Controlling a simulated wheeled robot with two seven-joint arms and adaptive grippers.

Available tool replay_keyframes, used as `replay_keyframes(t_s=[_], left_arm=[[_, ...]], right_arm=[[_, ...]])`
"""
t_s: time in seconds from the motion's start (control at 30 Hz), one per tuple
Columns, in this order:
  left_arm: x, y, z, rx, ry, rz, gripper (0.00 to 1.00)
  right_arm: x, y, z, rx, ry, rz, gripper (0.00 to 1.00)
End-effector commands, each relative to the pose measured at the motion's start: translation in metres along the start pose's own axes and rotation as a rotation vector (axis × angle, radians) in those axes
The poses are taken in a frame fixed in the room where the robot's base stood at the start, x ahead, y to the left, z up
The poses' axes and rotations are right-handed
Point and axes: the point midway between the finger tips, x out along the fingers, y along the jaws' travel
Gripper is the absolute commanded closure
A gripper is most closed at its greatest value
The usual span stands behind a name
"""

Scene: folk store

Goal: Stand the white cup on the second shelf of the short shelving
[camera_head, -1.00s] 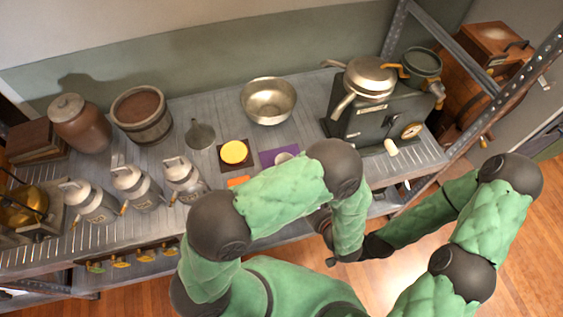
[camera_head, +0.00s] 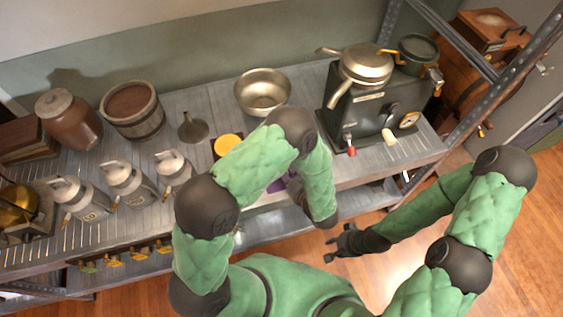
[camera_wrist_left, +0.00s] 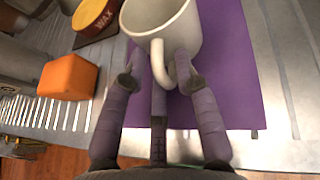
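The white cup (camera_wrist_left: 180,32) stands on a purple mat (camera_wrist_left: 235,80) in the left wrist view, its handle (camera_wrist_left: 159,65) facing my left gripper (camera_wrist_left: 156,76). The gripper is open, with one finger on each side of the handle. The left finger is apart from it; the right fingertip is close to the cup wall, and I cannot tell if they touch. In the head view my left arm hides the cup; part of the purple mat (camera_head: 280,185) shows. The grey shelving (camera_head: 232,262) has a lower shelf (camera_head: 290,224) under its top. My right gripper (camera_head: 332,243) looks open and empty, in front of the shelving.
An orange block (camera_wrist_left: 68,78) and a yellow wax tin (camera_wrist_left: 95,16) lie left of the cup. A metal bowl (camera_head: 262,92) stands behind, and a dark machine with a pan (camera_head: 366,62) to the right. Milk cans (camera_head: 128,183) stand left. The visible part of the lower shelf looks clear.

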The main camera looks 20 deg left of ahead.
Motion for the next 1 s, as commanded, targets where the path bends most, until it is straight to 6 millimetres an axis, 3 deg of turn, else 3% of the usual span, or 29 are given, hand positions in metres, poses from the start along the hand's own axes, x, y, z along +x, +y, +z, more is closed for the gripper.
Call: replay_keyframes(t_s=[0.23,0.33,0.77,1.0], left_arm=[[0.001,0.000,0.001,0.000,0.000,0.000,0.72],[0.001,0.000,0.001,0.000,0.000,0.000,1.00],[0.000,0.000,0.003,0.000,-0.001,0.000,1.00],[-0.009,-0.001,0.023,-0.001,-0.001,0.000,1.00]], right_arm=[[0.000,0.000,0.000,0.000,0.000,0.000,0.63],[0.000,0.000,0.000,0.000,0.000,0.000,0.63],[-0.001,-0.001,0.000,0.000,0.000,0.000,0.63],[-0.012,-0.004,0.000,0.000,0.000,0.000,0.63]])
